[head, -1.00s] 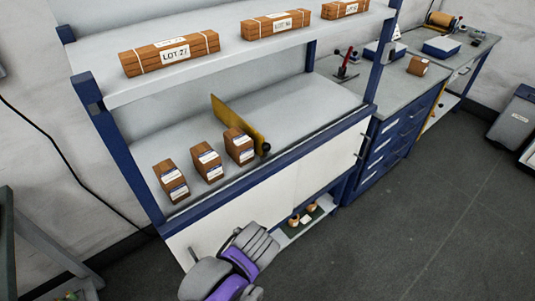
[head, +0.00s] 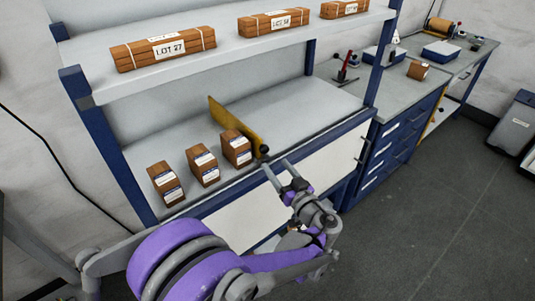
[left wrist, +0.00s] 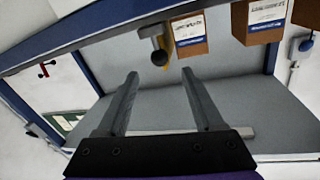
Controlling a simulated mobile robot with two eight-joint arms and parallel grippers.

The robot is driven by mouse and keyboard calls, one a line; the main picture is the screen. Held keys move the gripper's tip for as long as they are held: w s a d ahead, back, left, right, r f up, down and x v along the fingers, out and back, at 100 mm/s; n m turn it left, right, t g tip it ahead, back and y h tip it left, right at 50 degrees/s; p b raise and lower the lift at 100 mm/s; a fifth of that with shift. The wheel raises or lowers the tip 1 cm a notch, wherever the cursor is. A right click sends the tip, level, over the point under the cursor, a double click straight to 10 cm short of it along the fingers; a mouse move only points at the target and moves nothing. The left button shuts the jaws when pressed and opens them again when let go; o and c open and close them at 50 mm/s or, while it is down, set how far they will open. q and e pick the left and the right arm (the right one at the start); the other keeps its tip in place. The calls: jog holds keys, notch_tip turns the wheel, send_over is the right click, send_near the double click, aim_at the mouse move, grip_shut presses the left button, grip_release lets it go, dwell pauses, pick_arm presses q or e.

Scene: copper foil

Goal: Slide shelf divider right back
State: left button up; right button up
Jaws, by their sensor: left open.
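The yellow shelf divider (head: 232,118) stands upright on the lower shelf, just right of the brown boxes, with a dark round knob (head: 264,149) at its front end. My left gripper (head: 273,168) is open and empty in front of the shelf's front edge, its fingers pointing at the knob. In the left wrist view the knob (left wrist: 159,58) shows just beyond the two fingertips (left wrist: 160,76), roughly centred between them; I see no contact. A yellow bit of the divider (left wrist: 167,50) shows behind it. My right gripper is not in view.
Several labelled brown boxes (head: 204,165) stand left of the divider. The lower shelf (head: 305,105) right of it is bare up to the blue post (head: 377,75). The upper shelf (head: 225,45) overhead holds long wrapped brown bundles (head: 163,51).

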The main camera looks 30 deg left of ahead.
aim_at(266, 152)
pick_arm(q)
jog(key=x, duration=0.6)
jog(key=shift+w+a, duration=0.3)
grip_shut()
dwell(1.1)
